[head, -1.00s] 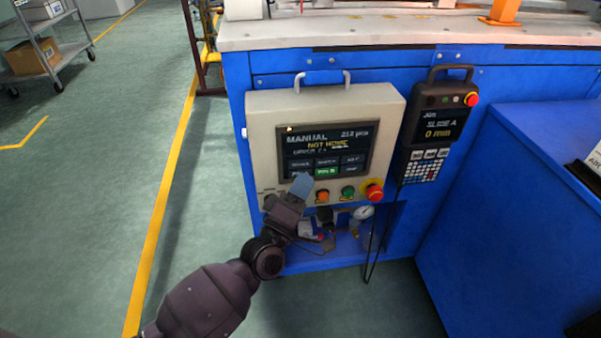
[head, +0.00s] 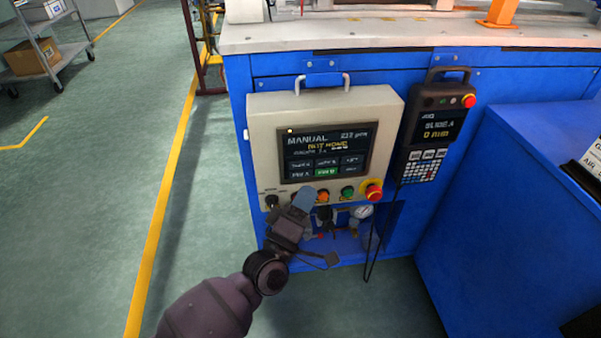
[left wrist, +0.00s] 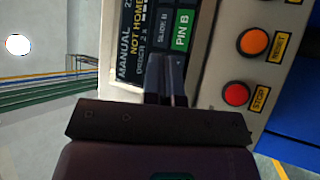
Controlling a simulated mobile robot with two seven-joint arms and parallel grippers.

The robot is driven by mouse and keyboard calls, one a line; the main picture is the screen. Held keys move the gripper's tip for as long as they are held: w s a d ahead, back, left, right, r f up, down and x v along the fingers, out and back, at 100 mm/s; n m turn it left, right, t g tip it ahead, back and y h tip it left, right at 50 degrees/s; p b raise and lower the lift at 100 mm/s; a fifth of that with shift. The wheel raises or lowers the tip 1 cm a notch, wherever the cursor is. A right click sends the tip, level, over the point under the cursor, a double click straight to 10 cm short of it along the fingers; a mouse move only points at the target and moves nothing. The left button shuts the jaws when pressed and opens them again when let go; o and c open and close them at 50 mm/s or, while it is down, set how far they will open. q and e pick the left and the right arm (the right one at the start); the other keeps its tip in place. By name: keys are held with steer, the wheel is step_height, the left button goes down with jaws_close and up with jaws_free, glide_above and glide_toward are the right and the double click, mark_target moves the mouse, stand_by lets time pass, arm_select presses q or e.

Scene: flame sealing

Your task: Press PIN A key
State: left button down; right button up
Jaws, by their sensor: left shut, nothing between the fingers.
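The control panel's dark screen (head: 327,153) reads MANUAL and NOT HOME. The PIN A key (head: 300,175) is the dark key at the lower left of the screen, just left of the green PIN B key (head: 328,172). My left gripper (head: 305,196) is shut and empty, its tip just below the screen, near the row of buttons. In the left wrist view the screen appears turned sideways; the shut fingers (left wrist: 165,65) overlap its lower edge beside the PIN B key (left wrist: 183,30), and PIN A is hidden behind them. I cannot tell whether the fingertips touch the panel.
An orange RESET button (left wrist: 253,42) and a red STOP button (left wrist: 236,94) sit beside the fingers. A green button (head: 348,192) and a red emergency stop (head: 374,192) are further right. A handheld pendant (head: 432,135) hangs right of the panel. The floor at left is open.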

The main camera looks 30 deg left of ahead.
arm_select(q)
steer(key=s+d, duration=0.1)
steer(key=s, duration=0.1)
steer(key=shift+s+d, duration=0.35)
stand_by(0.6)
